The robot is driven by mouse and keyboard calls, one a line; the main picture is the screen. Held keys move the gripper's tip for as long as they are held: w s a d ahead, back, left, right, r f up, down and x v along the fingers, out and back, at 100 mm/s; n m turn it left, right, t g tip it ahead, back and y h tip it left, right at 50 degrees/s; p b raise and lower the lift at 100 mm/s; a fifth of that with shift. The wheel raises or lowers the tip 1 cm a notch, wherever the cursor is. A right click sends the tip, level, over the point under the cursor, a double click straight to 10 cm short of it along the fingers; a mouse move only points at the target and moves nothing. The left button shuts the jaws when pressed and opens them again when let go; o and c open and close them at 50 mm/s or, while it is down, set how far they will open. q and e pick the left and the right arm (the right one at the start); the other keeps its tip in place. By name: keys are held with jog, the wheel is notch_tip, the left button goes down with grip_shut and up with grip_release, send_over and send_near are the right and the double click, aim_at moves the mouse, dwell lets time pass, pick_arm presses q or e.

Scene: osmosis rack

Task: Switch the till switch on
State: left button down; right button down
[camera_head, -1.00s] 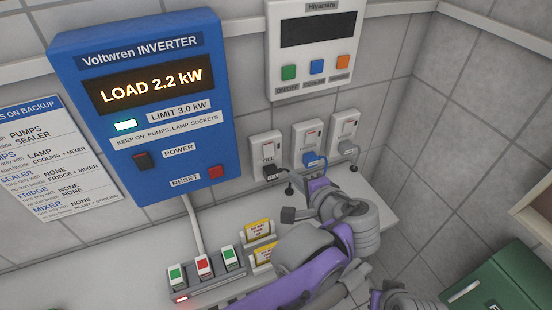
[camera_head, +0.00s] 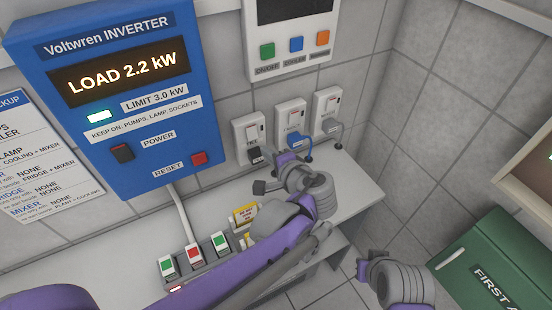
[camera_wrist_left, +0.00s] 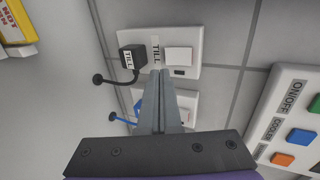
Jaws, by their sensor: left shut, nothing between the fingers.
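The till socket plate (camera_head: 239,128) is the leftmost of three white wall sockets. A dark plug sits in it, and the plug (camera_wrist_left: 130,58) reads TILL in the left wrist view. Beside the plug is the till switch (camera_wrist_left: 179,56), a white rocker with a small dark window below it. My left gripper (camera_wrist_left: 160,74) is shut and empty, its tips in front of the lower edge of the till plate, close to the switch. I cannot tell whether they touch anything.
Two more sockets (camera_head: 291,114) (camera_head: 327,101) stand to the right. The blue inverter (camera_head: 120,170) reads LOAD 2.2 kW, limit 3.0 kW. A button panel (camera_head: 345,40) hangs above. A switch box (camera_head: 195,268) lies on the shelf. A green first-aid box (camera_head: 490,265) is lower right.

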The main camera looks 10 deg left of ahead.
aim_at(253, 135)
pick_arm(q)
jog(key=x, duration=0.3)
jog(key=r+x, duration=0.1)
jog(key=x, duration=0.1)
jog(key=shift+w+a+f, duration=0.15)
jog(key=shift+w+a, duration=0.15)
jog(key=shift+w, duration=0.2)
jog(key=shift+a, duration=0.1)
pick_arm(e)
jog(key=shift+w+r, duration=0.2)
jog(key=shift+r, duration=0.25)
pick_arm(q)
jog(key=shift+w, duration=0.1)
jog(key=shift+w+f, duration=0.1)
jog(key=shift+f, duration=0.05)
pick_arm(e)
jog(key=shift+s, duration=0.1)
pick_arm(q)
jog(key=shift+r+p, duration=0.65)
jog(key=shift+r, duration=0.3)
pick_arm(e)
jog(key=shift+w+r, duration=0.35)
jog(key=shift+r, duration=0.2)
